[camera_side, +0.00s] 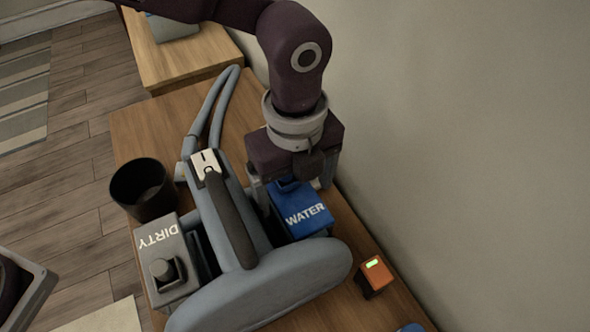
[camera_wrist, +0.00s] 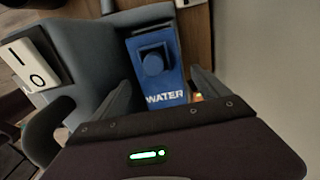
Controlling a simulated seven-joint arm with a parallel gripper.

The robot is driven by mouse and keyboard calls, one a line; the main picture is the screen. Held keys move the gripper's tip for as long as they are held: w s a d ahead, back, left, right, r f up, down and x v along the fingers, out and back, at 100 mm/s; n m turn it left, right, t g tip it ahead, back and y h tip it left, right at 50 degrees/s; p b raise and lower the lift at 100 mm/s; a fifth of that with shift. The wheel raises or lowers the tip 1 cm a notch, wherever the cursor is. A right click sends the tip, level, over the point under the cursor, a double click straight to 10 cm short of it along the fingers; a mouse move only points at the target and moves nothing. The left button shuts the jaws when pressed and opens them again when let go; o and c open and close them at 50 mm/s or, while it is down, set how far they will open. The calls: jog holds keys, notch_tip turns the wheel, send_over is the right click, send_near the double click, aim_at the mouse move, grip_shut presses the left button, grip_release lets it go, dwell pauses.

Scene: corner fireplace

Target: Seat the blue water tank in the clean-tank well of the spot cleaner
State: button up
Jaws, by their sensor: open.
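The blue water tank (camera_side: 303,211), marked WATER, is upright at the right side of the grey spot cleaner (camera_side: 285,290), in the place across the handle from the DIRTY tank (camera_side: 165,262). Its lower part is hidden, so I cannot tell how deep it sits in the well. My gripper (camera_side: 294,184) is above the tank's rear part, its fingers apart. In the wrist view, the tank (camera_wrist: 174,82) with its round blue cap (camera_wrist: 152,62) shows between and beyond the open fingers (camera_wrist: 163,82). I cannot tell whether the fingers touch it.
A dark cup (camera_side: 142,190) stands left of the cleaner. The cleaner's black handle (camera_side: 228,218) and hose (camera_side: 212,105) lie left of my gripper. A small orange device (camera_side: 374,275) with a green light is at the right table edge, near the wall (camera_side: 470,130).

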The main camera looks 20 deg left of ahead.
notch_tip(320, 180, up, 6)
jog(key=shift+r, duration=0.2)
jog(key=s+a+r+n+t, duration=0.1)
jog(key=s+a+r+n, duration=0.1)
jog(key=a+r+n, duration=0.45)
jog(key=s+a+r+n+t, duration=0.15)
jog(key=a+n, duration=0.25)
jog(key=a, duration=0.6)
jog(key=s+a+r+n+t, duration=0.1)
jog(key=a+r+n, duration=0.45)
jog(key=a, duration=0.25)
jog(key=s+a+f+n+t, duration=0.2)
jog(key=s+a+n, duration=0.5)
jog(key=s+n, duration=0.4)
jog(key=shift+a+f, duration=0.35)
jog(key=shift+f, duration=0.5)
